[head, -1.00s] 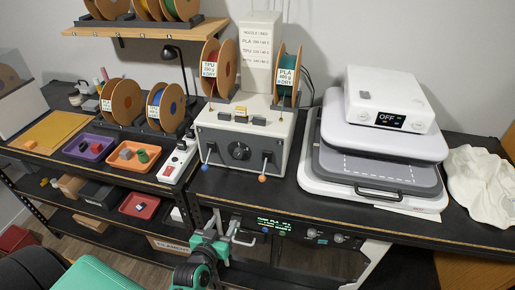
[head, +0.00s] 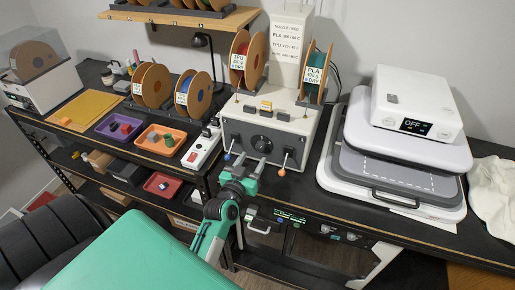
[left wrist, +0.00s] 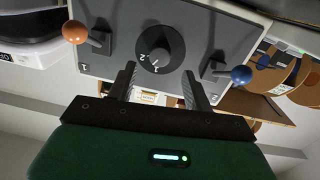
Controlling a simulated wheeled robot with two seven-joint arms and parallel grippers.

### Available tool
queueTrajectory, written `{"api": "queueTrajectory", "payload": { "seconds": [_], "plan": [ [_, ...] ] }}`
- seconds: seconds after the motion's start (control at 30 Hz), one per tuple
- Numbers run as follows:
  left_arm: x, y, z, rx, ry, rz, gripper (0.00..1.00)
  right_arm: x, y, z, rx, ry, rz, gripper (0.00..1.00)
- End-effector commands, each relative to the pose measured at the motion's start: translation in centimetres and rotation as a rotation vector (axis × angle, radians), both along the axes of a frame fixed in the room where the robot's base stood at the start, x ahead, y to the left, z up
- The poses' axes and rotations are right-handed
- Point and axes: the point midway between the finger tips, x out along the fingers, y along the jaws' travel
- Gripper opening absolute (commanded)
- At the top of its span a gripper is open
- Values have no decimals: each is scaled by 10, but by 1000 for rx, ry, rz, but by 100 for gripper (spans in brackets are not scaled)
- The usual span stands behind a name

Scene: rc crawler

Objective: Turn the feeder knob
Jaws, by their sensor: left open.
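The feeder box (head: 300,133) is a light housing with a dark front panel on the bench. Its round black feeder knob (head: 262,141) sits mid-panel, between a lever with a blue ball (head: 227,156) and one with an orange ball (head: 281,172). In the left wrist view the knob (left wrist: 156,48) shows from close up, with numerals 1 and 2 visible on it. My left gripper (head: 253,160) is open in front of and below the knob. Its two fingers (left wrist: 158,80) point toward the knob, one toward each side, with no clear contact. My right gripper is out of view.
A white heat press (head: 400,150) stands right of the feeder. A power strip (head: 202,149), an orange tray (head: 161,150) and a purple tray (head: 104,131) are on the left. Filament spools (head: 246,57) stand on top of the feeder.

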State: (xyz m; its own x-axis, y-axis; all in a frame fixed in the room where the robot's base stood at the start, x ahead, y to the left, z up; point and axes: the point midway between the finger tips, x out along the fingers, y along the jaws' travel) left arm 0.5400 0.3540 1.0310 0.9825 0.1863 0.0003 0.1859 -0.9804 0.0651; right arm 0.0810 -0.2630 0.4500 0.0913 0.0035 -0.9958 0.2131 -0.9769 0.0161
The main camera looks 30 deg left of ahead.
Motion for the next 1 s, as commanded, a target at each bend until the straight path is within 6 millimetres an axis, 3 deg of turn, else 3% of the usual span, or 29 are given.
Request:
{"api": "queueTrajectory", "payload": {
  "seconds": [0.1, 0.3, 0.73, 0.93, 1.0],
  "plan": [
    [20, 4, 3, -1, -1, 0, 51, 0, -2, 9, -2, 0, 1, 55],
    [41, 8, 1, 1, 0, 0, 51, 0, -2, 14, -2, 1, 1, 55],
    [49, 9, -1, 0, 1, 0, 51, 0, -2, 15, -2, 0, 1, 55],
    [48, 9, 0, 0, 0, 0, 12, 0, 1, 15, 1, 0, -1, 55],
    [48, 9, 0, 0, 0, 0, 7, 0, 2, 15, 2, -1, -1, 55]
  ]
}}
